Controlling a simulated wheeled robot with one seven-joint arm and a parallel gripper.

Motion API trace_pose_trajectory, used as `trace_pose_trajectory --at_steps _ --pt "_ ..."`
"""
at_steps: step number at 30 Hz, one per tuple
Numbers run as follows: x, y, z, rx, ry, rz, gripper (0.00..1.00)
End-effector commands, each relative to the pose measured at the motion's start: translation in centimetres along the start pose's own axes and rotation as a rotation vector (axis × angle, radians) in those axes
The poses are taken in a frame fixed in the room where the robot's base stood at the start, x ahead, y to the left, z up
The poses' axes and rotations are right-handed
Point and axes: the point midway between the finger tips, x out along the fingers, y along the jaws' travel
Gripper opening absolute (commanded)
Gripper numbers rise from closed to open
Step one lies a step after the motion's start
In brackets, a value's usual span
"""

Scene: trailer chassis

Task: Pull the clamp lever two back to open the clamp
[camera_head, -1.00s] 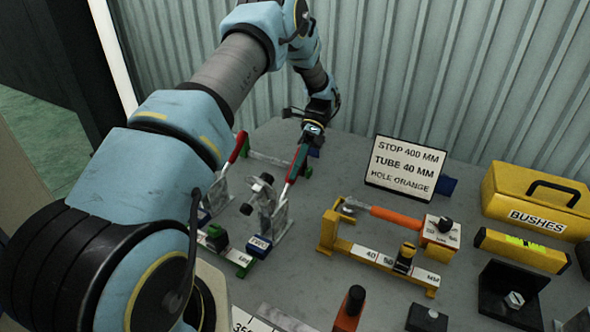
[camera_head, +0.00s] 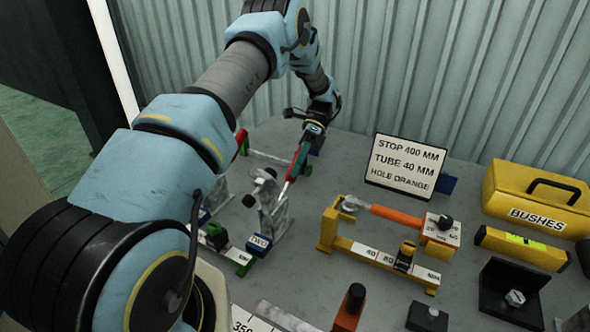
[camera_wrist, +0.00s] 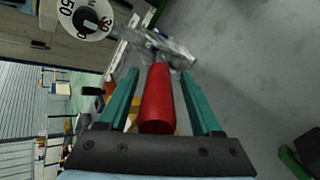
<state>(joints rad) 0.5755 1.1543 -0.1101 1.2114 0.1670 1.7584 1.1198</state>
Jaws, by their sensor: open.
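Clamp two stands left of centre on the bench, with a blue block marked TWO (camera_head: 259,243) at its foot. Its lever has a red handle (camera_head: 299,161) that leans up and away toward the corrugated wall. The clamp's metal arm with black ends (camera_head: 264,186) is tilted up. My gripper (camera_head: 304,147) is at the upper end of the handle. In the wrist view, the red handle (camera_wrist: 157,98) lies between my two teal fingers (camera_wrist: 158,75), with small gaps on both sides. The fingers are open around it.
Another red-handled lever (camera_head: 241,141) stands close on the left, partly behind my arm. A sign (camera_head: 405,166) stands to the right. An orange-handled fixture (camera_head: 380,254) and a yellow BUSHES box (camera_head: 536,200) are farther right. The corrugated wall (camera_head: 450,70) is behind.

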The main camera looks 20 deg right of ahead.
Motion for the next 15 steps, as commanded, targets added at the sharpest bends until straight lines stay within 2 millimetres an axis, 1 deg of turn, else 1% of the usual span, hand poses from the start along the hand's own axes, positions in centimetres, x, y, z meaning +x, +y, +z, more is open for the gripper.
trace_pose_trajectory --at_steps 5,8,11,15 --pt "0.0 0.0 0.0 0.000 0.000 0.000 0.66" --pt "-0.5 -0.1 0.0 -0.001 0.001 -0.002 0.66" --pt "-1.5 -0.3 -0.1 0.000 0.001 -0.003 0.66" --pt "-3.6 -0.4 -0.2 0.000 0.002 -0.004 0.66"
